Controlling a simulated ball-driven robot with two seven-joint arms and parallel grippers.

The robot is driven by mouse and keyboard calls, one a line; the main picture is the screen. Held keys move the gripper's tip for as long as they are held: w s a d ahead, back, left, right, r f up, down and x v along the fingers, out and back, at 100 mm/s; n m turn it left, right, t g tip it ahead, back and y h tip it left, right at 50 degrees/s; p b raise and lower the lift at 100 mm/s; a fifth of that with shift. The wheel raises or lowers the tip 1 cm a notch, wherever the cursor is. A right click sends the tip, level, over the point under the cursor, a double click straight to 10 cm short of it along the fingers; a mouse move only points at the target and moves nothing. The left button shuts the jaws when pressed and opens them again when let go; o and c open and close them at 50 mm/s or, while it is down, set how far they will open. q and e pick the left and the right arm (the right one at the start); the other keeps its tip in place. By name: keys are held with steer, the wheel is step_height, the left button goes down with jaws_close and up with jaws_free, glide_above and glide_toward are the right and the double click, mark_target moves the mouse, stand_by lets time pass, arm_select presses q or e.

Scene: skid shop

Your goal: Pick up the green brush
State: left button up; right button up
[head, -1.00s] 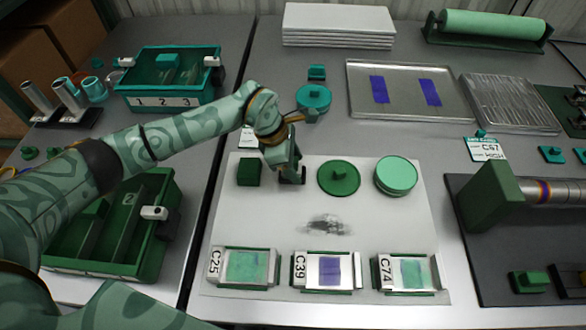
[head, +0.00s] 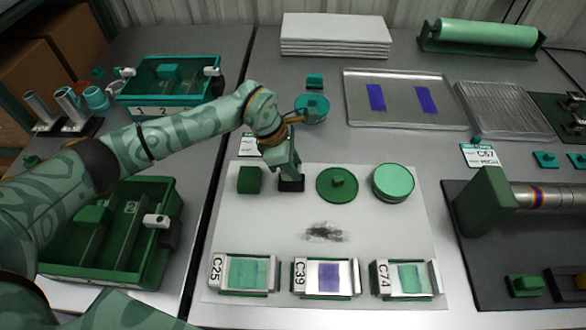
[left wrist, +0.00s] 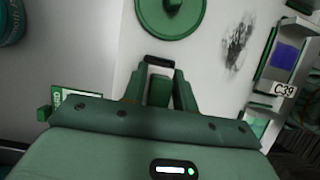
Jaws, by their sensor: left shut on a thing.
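My left gripper (head: 289,168) is shut on the green brush, pointing down over the white sheet. In the head view the fingers cover most of the brush, and its dark lower part (head: 291,185) shows beneath them, at or very near the sheet. In the left wrist view the green brush body (left wrist: 159,91) sits between the two fingers, with a black edge beyond it. I cannot tell whether the brush touches the sheet. My right gripper is not in view.
On the white sheet (head: 222,235), a green block (head: 249,180) stands left of the brush. A dark green lid (head: 337,185) and a round light-green tin (head: 392,182) are to its right. A dark smudge (head: 325,233) and several labelled frames lie nearer the front.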

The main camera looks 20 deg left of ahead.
arm_select(q)
steer(key=s+d+r+p, duration=0.2)
steer(key=s+r, duration=0.3)
steer(key=s, duration=0.1)
steer(key=s+d+r+p, duration=0.3)
steer(key=s+r, duration=0.2)
steer(key=s, duration=0.2)
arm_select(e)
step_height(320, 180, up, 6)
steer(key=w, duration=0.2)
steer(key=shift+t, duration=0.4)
arm_select(q)
steer(key=shift+r, duration=0.1)
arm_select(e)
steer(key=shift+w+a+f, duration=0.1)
arm_select(q)
steer(key=shift+o, duration=0.9)
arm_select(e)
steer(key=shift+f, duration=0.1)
